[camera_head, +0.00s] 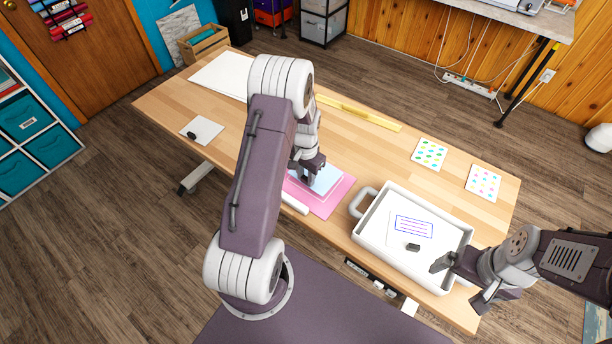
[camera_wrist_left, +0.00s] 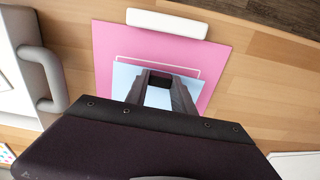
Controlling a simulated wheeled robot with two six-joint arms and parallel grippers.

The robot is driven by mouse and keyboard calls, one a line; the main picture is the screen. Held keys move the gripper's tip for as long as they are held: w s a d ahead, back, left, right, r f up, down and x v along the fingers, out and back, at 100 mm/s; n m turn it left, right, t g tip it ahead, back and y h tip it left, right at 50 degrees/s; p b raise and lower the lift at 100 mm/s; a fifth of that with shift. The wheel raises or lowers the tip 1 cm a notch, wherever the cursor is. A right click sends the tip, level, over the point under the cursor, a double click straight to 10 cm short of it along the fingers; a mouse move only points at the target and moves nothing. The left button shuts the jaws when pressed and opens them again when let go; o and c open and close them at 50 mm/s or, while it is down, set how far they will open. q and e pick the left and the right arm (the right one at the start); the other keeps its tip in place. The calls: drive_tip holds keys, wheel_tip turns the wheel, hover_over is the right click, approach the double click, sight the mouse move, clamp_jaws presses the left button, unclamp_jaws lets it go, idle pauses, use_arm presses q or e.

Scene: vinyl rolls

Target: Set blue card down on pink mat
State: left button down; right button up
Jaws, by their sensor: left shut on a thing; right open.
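The pink mat (camera_head: 338,200) lies on the wooden table, and it fills the top middle of the left wrist view (camera_wrist_left: 165,45). The pale blue card (camera_head: 325,182) is over the mat, inside its edges. In the left wrist view the blue card (camera_wrist_left: 122,75) overlaps a white outline on the mat. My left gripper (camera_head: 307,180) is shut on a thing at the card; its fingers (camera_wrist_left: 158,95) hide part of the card. I cannot tell whether the card touches the mat. My right gripper (camera_head: 445,268) is open by the tray's right side.
A white tray (camera_head: 367,236) with handles holds a lined card (camera_head: 413,226) and a small black object (camera_head: 413,247). A white roll (camera_head: 294,203) lies at the mat's near edge. A yellow ruler (camera_head: 360,111) and two dotted sheets (camera_head: 429,153) (camera_head: 483,183) lie behind.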

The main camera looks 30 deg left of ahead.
use_arm(q)
drive_tip(key=shift+f, duration=0.1)
drive_tip(key=shift+f+b, duration=0.4)
drive_tip(key=shift+f, duration=0.2)
drive_tip(key=shift+f, duration=0.15)
drive_tip(key=shift+f+b, duration=0.35)
drive_tip(key=shift+f, duration=0.15)
drive_tip(key=shift+f, duration=0.15)
idle(0.3)
unclamp_jaws()
idle(0.4)
